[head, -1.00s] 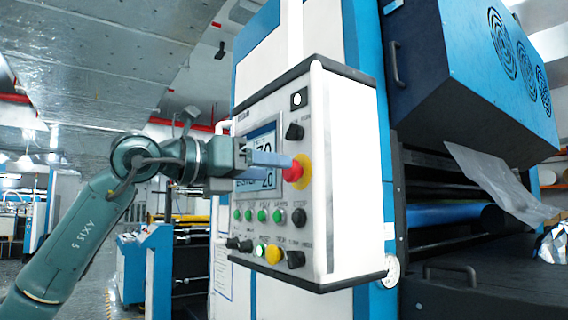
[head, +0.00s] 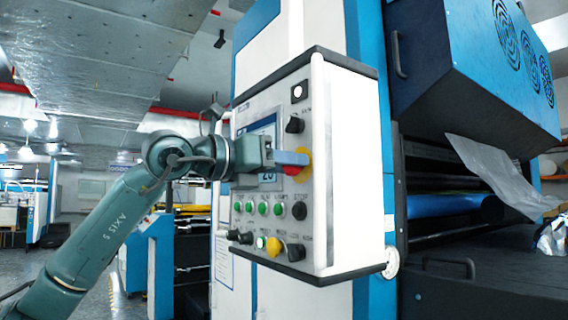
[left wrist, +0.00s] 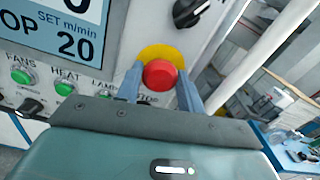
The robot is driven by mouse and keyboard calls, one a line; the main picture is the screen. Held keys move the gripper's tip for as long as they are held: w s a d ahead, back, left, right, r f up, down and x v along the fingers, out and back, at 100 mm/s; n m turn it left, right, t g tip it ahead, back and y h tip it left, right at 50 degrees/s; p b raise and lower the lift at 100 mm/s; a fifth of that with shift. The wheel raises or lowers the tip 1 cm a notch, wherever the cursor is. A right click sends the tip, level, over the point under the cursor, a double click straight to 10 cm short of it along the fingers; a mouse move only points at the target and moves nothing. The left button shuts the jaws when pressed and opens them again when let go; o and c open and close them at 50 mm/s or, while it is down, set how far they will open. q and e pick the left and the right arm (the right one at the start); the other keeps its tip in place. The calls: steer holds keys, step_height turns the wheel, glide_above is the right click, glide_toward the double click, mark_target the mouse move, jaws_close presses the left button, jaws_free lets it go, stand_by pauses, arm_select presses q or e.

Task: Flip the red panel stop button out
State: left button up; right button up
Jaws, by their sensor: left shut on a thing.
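The red stop button (head: 292,170) sits on its yellow disc (head: 305,162) on the white control panel's face. In the left wrist view the red button (left wrist: 160,73) shows between the two blue-grey fingers, with the yellow disc (left wrist: 162,52) behind it. My left gripper (head: 300,161) is at the panel, shut on the button, one finger on each side. In the head view the near finger hides part of the button. Whether the button is pushed in or out I cannot tell. My right gripper is not in view.
A black knob (head: 294,124) is above the button and another (head: 299,210) below it. Green buttons (head: 264,208), a yellow button (head: 274,247) and a screen (head: 262,131) are close by. The laminating machine (head: 470,80) stands at right. An aisle is open at left.

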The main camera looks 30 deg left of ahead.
arm_select(q)
jaws_close()
steer(key=shift+s+a+b, duration=0.15)
steer(key=shift+s+b, duration=0.15)
steer(key=shift+s, duration=0.1)
steer(key=shift+o, duration=1.8)
jaws_free()
steer(key=shift+s, duration=0.1)
steer(key=shift+o, duration=0.6)
steer(key=shift+s+a, duration=0.1)
steer(key=shift+a, duration=0.05)
steer(key=shift+o, duration=0.9)
